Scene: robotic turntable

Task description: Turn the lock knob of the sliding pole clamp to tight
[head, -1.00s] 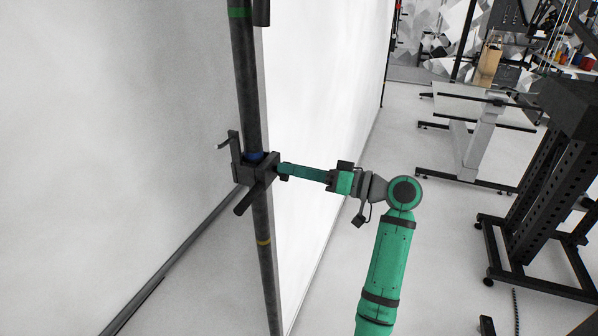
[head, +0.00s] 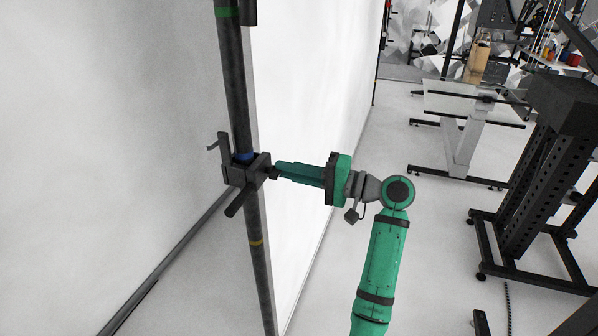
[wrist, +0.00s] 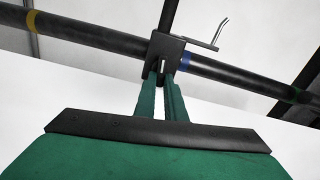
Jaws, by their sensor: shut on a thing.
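The sliding pole clamp (head: 238,172) is a black block around a dark upright pole (head: 237,80). It has a blue ring (head: 243,157) at its top, a bar slanting down at the front and a bracket with a small hook on the left. The lock knob (head: 273,172) is a small dark piece on the clamp's right side. My green gripper (head: 280,171) comes from the right with its fingers shut on the knob. In the wrist view the fingertips (wrist: 161,80) meet the clamp block (wrist: 164,55) and mostly hide the knob.
The pole carries a green band (head: 229,13) above and a yellow band (head: 256,243) below the clamp. A white panel (head: 300,100) stands right behind the pole. A grey table frame (head: 462,130) and a black perforated stand (head: 535,170) are to the right. Floor between is clear.

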